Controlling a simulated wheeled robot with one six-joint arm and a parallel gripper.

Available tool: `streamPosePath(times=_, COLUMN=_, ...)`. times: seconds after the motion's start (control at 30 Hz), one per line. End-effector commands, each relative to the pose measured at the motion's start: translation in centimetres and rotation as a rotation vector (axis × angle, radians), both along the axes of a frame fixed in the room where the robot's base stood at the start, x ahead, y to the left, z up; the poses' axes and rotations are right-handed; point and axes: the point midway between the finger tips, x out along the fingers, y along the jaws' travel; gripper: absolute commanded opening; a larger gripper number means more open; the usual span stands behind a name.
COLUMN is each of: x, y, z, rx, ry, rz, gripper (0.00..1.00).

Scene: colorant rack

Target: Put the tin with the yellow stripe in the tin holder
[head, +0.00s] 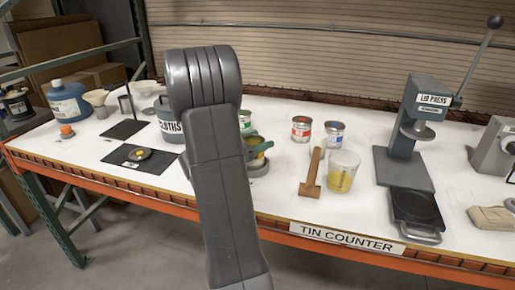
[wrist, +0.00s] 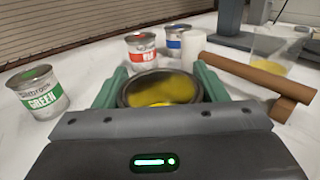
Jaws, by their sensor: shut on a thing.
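The tin with the yellow stripe (head: 261,154) is between the green fingers of my gripper (head: 256,146), partly hidden by them and by my arm. In the wrist view the same tin (wrist: 160,90) shows a dark round rim with yellow inside it, and my gripper (wrist: 158,88) has a finger on each side, shut on it. A round grey base (head: 260,170), which looks like the tin holder, is directly below the tin in the head view. I cannot tell whether the tin rests in it or is just above it.
A green tin (wrist: 38,92), a red tin (head: 301,129) and a blue tin (head: 333,134) stand behind. A lid press (head: 405,130) stands further right.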

Motion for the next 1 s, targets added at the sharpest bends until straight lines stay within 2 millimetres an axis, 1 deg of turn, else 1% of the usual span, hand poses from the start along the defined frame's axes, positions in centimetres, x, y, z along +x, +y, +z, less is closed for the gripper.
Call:
streamPosePath(times=0.03, x=0.0, y=0.0, z=-0.9, rx=-0.002, ry=0.005, rz=0.000, gripper=0.35)
streamPosePath(times=0.1, x=0.0, y=0.0, z=-1.9, rx=-0.003, ry=0.006, rz=0.000, gripper=0.35)
streamPosePath(times=0.17, x=0.0, y=0.0, z=-2.4, rx=-0.001, ry=0.003, rz=0.000, gripper=0.35)
streamPosePath(times=0.4, x=0.0, y=0.0, z=-2.5, rx=-0.001, ry=0.001, rz=0.000, gripper=0.35)
streamPosePath(times=0.53, x=0.0, y=0.0, z=-2.9, rx=-0.001, ry=0.001, rz=0.000, gripper=0.35)
streamPosePath(times=0.57, x=0.0, y=0.0, z=-2.8, rx=0.000, ry=0.001, rz=0.000, gripper=0.69)
streamPosePath(times=0.6, x=0.0, y=0.0, z=-2.8, rx=0.000, ry=0.001, rz=0.000, gripper=0.77)
streamPosePath(times=0.67, x=0.0, y=0.0, z=-2.8, rx=0.000, ry=0.001, rz=0.000, gripper=0.87)
streamPosePath(times=1.0, x=0.0, y=0.0, z=-2.4, rx=0.000, ry=0.001, rz=0.000, gripper=0.87)
